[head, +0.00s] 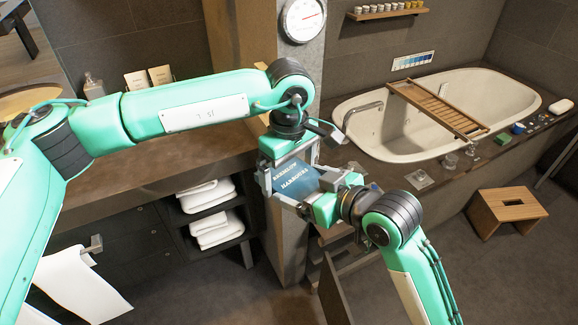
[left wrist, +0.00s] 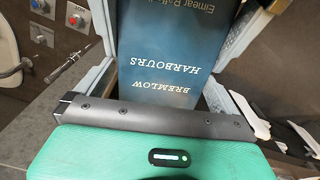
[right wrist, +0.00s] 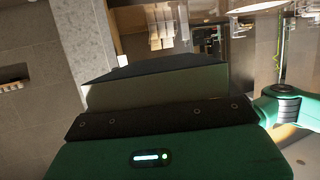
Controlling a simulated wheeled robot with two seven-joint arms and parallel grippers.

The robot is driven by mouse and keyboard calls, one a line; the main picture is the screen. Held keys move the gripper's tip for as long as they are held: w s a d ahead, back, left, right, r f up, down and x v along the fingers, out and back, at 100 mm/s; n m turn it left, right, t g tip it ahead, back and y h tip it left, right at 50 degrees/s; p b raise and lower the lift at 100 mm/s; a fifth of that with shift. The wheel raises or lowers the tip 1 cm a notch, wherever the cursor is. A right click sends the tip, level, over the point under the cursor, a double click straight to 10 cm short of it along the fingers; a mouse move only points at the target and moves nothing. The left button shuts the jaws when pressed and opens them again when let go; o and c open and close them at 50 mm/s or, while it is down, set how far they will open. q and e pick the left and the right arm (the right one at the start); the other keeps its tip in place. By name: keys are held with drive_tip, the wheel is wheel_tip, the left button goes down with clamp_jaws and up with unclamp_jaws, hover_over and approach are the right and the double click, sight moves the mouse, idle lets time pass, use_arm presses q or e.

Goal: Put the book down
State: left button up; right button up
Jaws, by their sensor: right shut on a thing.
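The blue book (head: 290,181), titled "Bremlow Harbours", is held up in the air between my two grippers in the head view. My right gripper (head: 314,190) is shut on it from the lower right. In the right wrist view the book (right wrist: 160,87) shows edge-on with its pale page block. My left gripper (head: 287,172) reaches down from above with its fingers spread wide. In the left wrist view the book's cover (left wrist: 165,50) lies between these fingers; whether they touch it is unclear.
The brown vanity counter (head: 115,165) is at left, with two small cards (head: 149,77) at its back. Folded white towels (head: 213,225) sit on shelves below. A bathtub (head: 385,128) with a wooden tray (head: 437,108) and a wooden stool (head: 507,207) are at right.

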use_arm(q)
drive_tip(key=c, duration=0.7)
use_arm(e)
drive_tip(key=o, duration=0.8)
drive_tip(key=shift+c, duration=0.2)
